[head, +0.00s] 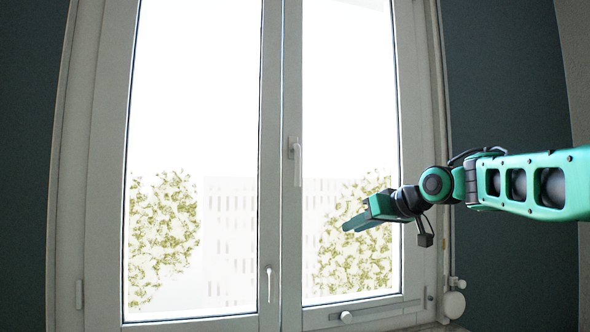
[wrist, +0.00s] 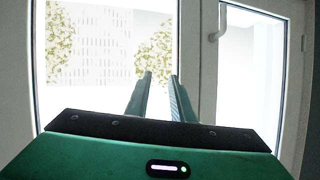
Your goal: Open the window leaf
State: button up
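The window has two glazed leaves, both looking shut in the head view: a left leaf (head: 107,200) and a right leaf (head: 407,150). A white lever handle (head: 297,160) sits on the middle frame at mid-height, pointing down; a handle also shows in the wrist view (wrist: 222,22), upper right of the fingers. A smaller lever (head: 269,283) sits lower on the middle frame. My gripper (head: 348,226) is in front of the right pane, right of and below the upper handle, apart from it. In the wrist view its two fingers (wrist: 161,76) stand apart with nothing between them.
A small round white knob (head: 346,317) is on the right leaf's bottom rail. A white round fitting and pipe (head: 453,300) stand at the right jamb. Dark walls (head: 510,120) flank the window. The space before the left pane is clear.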

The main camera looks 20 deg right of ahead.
jog(key=w+a+r+n+t+y, duration=0.2)
jog(key=a+r+n+y, duration=0.15)
jog(key=r, duration=0.75)
jog(key=n+y, duration=0.2)
jog(key=y, duration=0.1)
send_near(297, 163)
jog(key=w, duration=0.1)
jog(key=x, duration=0.9)
jog(key=shift+w+a+r, duration=0.1)
jog(key=shift+w+a, duration=0.05)
jog(key=shift+w, duration=0.25)
grip_shut()
